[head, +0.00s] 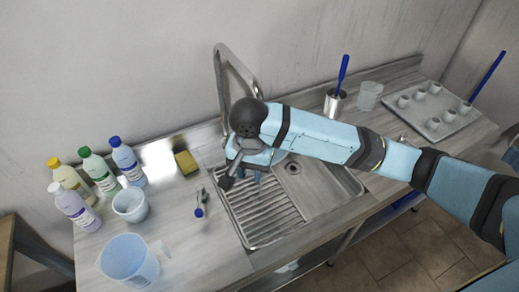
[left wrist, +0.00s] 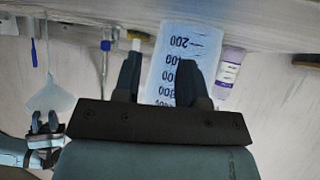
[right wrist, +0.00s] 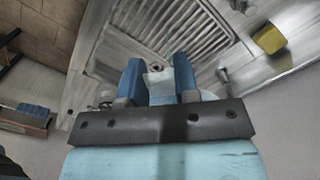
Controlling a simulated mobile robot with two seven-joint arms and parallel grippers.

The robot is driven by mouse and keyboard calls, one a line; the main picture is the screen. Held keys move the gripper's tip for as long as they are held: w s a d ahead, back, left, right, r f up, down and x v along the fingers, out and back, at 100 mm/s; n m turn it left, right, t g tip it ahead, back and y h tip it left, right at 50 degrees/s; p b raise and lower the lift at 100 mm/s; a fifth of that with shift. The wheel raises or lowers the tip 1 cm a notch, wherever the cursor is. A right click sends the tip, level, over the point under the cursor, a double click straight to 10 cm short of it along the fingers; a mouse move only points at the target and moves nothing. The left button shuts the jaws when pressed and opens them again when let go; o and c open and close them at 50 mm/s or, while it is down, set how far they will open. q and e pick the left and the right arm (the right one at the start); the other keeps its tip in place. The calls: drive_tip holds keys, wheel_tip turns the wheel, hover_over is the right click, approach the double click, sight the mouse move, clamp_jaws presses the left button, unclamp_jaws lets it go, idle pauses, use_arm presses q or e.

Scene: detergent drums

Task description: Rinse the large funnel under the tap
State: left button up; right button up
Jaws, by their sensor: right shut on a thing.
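The pale, translucent large funnel (left wrist: 48,97) shows in the left wrist view, its narrow stem toward the picture's top. My right gripper (left wrist: 43,122) is shut on it at the wide end. In the right wrist view a pale piece of the funnel (right wrist: 159,86) sits between the blue fingers. In the head view my right gripper (head: 256,172) is over the sink, and my arm hides most of the funnel. The tap (head: 222,75) arches up behind my right wrist; its outlet is partly hidden. My left gripper (left wrist: 158,80) is open and empty, before a measuring jug (left wrist: 182,62).
The sink's ribbed drainer (head: 262,215) lies below my right gripper. A yellow sponge (head: 186,162) is left of it. Several bottles (head: 75,205), a beaker (head: 130,206) and the jug (head: 128,262) stand at left. A steel cup with a brush (head: 335,100) and a tray (head: 440,125) are at right.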

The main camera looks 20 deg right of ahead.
drive_tip(key=w+d, duration=0.1)
drive_tip(key=d, duration=1.1)
drive_tip(key=shift+w+d, duration=0.35)
drive_tip(key=shift+w, duration=0.05)
idle(1.6)
